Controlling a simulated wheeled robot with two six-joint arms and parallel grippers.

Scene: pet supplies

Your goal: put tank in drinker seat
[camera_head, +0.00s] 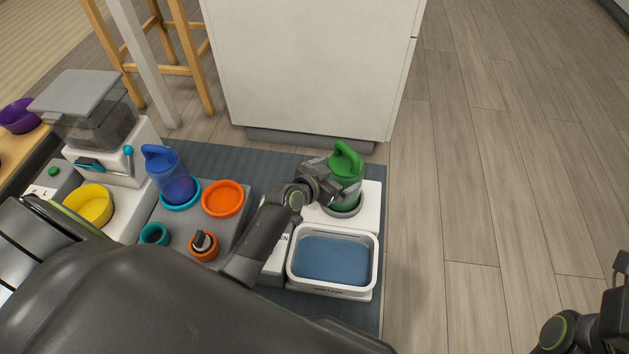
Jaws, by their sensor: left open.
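The green tank (347,165), with a loop handle on top, stands upright at the grey ring seat (345,211) of the white drinker (369,212). Whether it is fully down in the seat is hard to tell. My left gripper (332,187) is open at the tank's left side, with its fingers close to the tank's lower body; I cannot tell if they touch it. The drinker's basin (333,262) with blue water lies in front of the seat. My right gripper (622,264) is partly cut off at the right edge, and its jaws are unclear.
A blue tank (163,168) stands in a teal ring on a grey rack (170,220) with orange and teal rings. A feeder (115,150) with a yellow bowl (89,204) stands left. A white cabinet (315,60) is behind. The floor at right is clear.

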